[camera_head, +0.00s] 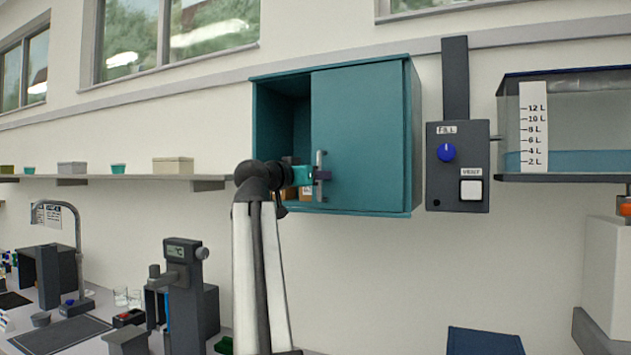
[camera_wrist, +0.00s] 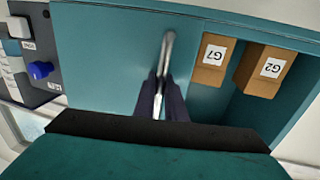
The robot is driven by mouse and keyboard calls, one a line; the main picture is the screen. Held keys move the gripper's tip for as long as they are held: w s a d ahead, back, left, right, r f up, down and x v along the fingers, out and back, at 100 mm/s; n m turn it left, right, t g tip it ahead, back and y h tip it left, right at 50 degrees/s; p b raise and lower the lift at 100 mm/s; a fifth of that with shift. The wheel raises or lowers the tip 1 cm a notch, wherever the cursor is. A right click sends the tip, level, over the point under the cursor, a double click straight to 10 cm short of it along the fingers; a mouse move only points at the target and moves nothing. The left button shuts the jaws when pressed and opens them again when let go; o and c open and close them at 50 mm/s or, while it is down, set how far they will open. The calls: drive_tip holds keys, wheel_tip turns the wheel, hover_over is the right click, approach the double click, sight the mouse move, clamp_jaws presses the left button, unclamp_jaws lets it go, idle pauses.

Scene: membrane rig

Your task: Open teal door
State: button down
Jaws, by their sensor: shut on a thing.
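The teal door (camera_head: 360,130) covers the right part of a teal wall cabinet (camera_head: 262,95). The cabinet's left part is open and its dark inside shows. The door's upright metal handle (camera_head: 319,160) is near the door's left edge; it also shows in the wrist view (camera_wrist: 168,52). My gripper (camera_head: 314,176) is shut on the handle; in the wrist view its dark fingers (camera_wrist: 160,104) close around the bar. The wrist view also shows the door (camera_wrist: 105,60), with the opening to its right.
Boxes labelled G7 (camera_wrist: 210,66) and G2 (camera_wrist: 262,75) stand inside the open part. Right of the cabinet are a grey control box (camera_head: 458,190) with a blue knob and a water tank (camera_head: 570,120). A shelf (camera_head: 120,179) runs along the wall at left, above a bench of instruments.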

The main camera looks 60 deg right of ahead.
drive_tip(key=shift+s+f, duration=0.25)
drive_tip(key=shift+s, duration=0.15)
drive_tip(key=c, duration=2.1)
unclamp_jaws()
drive_tip(key=shift+a, duration=0.1)
drive_tip(key=shift+w+a+r+b, duration=0.15)
drive_tip(key=shift+w+a, duration=0.1)
drive_tip(key=shift+a, duration=2.05)
drive_tip(key=shift+w+a+f+b, duration=0.1)
drive_tip(key=shift+w+a+b, duration=0.15)
drive_tip(key=shift+a, duration=2.1)
drive_tip(key=shift+w+a+r+b, duration=0.1)
drive_tip(key=shift+w+a, duration=0.2)
drive_tip(key=shift+a, duration=2)
